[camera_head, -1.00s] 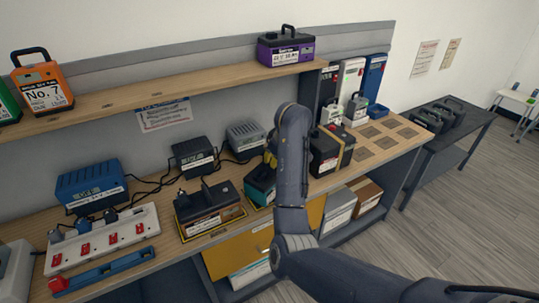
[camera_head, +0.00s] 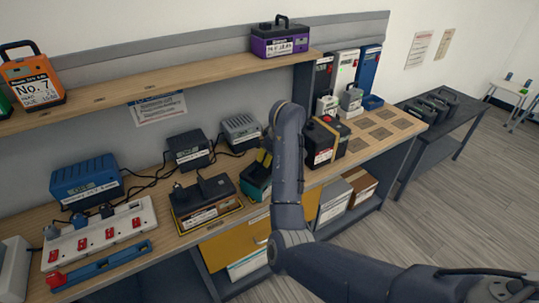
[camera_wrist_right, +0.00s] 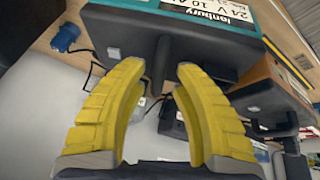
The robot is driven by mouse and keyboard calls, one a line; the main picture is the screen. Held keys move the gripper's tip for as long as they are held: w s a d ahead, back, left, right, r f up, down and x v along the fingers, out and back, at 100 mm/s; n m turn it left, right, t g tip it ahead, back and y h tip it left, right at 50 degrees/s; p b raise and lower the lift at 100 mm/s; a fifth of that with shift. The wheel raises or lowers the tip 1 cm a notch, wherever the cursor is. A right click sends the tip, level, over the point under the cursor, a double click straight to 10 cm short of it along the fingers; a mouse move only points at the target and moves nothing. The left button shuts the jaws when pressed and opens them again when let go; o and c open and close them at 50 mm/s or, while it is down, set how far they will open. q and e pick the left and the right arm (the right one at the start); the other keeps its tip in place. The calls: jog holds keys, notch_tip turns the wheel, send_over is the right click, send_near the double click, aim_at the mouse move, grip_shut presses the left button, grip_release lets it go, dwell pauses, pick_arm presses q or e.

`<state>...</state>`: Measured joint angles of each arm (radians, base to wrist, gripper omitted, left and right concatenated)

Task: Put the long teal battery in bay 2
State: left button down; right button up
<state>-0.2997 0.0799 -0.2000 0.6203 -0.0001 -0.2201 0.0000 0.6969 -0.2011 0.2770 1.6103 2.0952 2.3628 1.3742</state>
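The teal battery (camera_head: 255,190) stands on the workbench, partly hidden behind my right arm. In the right wrist view its teal-edged dark body (camera_wrist_right: 185,38), with a white label, fills the top. Its black handle (camera_wrist_right: 163,70) stands between the yellow fingers of my right gripper (camera_wrist_right: 160,72). The fingers are apart on both sides of the handle, with narrow gaps showing. The gripper also shows in the head view (camera_head: 265,158), mostly hidden by the arm. My left gripper is not in view. Brown square pads (camera_head: 381,132) lie on the right bench end; no bay number is readable.
Chargers (camera_head: 188,151) with cables are behind. A power strip (camera_head: 100,236) lies left. A shelf (camera_head: 150,91) overhangs the back.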

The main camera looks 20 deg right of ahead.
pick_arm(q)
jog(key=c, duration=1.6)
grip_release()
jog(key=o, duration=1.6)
pick_arm(e)
jog(key=v, duration=0.7)
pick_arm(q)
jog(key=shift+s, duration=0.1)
pick_arm(e)
jog(key=shift+s+d+r, duration=0.1)
jog(key=shift+r, duration=0.1)
